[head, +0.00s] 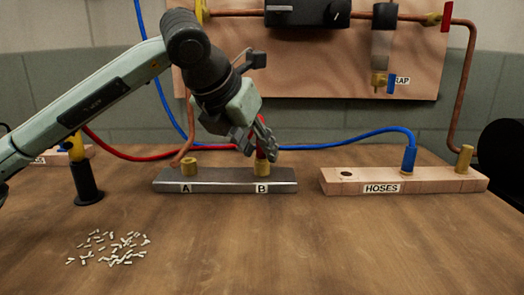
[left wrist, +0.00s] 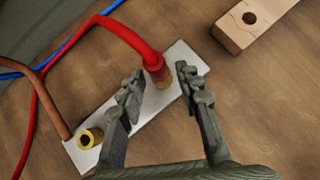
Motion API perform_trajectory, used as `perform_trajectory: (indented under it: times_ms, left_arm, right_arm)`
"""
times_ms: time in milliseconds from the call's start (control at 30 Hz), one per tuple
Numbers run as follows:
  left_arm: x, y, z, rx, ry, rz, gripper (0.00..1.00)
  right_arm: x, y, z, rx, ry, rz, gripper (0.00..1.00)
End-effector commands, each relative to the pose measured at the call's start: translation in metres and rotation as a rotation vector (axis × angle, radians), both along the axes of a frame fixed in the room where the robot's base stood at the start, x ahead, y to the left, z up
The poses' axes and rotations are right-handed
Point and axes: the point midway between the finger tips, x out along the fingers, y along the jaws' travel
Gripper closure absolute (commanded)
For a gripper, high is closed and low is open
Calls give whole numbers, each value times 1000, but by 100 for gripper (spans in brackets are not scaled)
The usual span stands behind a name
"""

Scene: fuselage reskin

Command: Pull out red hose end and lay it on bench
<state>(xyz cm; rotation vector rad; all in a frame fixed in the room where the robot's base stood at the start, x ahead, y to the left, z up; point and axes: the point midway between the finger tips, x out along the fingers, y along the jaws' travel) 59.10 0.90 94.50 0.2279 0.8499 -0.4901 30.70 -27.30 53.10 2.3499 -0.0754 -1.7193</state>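The red hose (head: 130,154) runs along the back of the bench to brass fitting B (head: 262,170) on the grey metal block (head: 225,186). In the left wrist view the red hose end (left wrist: 156,66) stands in that fitting. My left gripper (head: 264,148) is over fitting B. In the left wrist view its open fingers (left wrist: 158,84) stand either side of the red hose end, with visible gaps. In the head view the fingers partly hide the hose end. The wooden bench (head: 300,240) has bare room in front. My right gripper is not in view.
Fitting A (head: 190,167) has a copper pipe beside it. The wooden HOSES block (head: 440,182) stands to the right, with the blue hose end (head: 409,158) in it and an empty hole. Small pale pieces (head: 110,246) lie front left. A black-and-yellow tool (head: 85,180) stands left.

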Motion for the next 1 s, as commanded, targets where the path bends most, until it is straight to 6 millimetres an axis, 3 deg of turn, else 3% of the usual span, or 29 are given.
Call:
perform_trajectory:
  times_ms: [33,233,1000]
  left_arm:
    - [0,0,0,0,0,0,75]
    - [0,0,0,0,0,0,99]
    - [0,0,14,0,-1,1,100]
  right_arm:
    - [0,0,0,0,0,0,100]
    - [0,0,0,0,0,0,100]
    - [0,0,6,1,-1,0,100]
